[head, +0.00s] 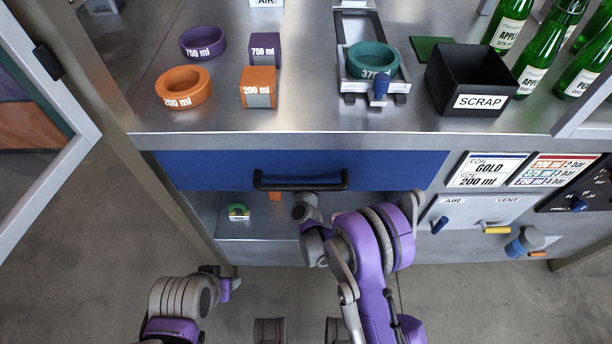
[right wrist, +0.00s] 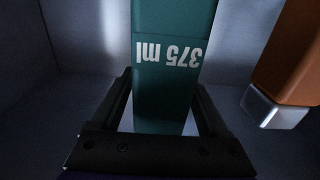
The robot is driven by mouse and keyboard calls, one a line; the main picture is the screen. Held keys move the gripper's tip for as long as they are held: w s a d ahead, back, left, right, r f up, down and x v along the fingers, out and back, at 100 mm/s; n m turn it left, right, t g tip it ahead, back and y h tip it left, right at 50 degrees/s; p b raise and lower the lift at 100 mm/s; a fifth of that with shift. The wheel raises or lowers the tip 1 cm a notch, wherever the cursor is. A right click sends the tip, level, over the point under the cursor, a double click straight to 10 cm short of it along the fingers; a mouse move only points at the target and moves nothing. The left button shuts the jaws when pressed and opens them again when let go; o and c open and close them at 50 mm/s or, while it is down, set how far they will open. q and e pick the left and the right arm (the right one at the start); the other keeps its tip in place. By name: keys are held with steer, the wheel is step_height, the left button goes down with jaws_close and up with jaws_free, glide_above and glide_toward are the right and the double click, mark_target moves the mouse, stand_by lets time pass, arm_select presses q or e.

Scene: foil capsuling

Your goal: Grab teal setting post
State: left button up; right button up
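The teal setting post (right wrist: 167,85), marked 375 ml, stands out in the right wrist view between the two dark fingers of my right gripper (right wrist: 164,100). The fingers lie close along both sides of it; whether they press on it I cannot tell. In the head view my right gripper (head: 303,208) is at the open space under the blue drawer, and the teal post is hidden there. My left gripper (head: 229,284) is low at the left, away from the bench; its fingers are not clear.
An orange block (right wrist: 291,58) with a silver end is close to the right of the teal post. It shows small under the drawer (head: 275,197). A small green thing (head: 238,211) lies left of it. The blue drawer front (head: 215,172) and its black handle (head: 300,181) are just above.

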jaws_close()
steer(key=shift+r, duration=0.1)
stand_by(0.5)
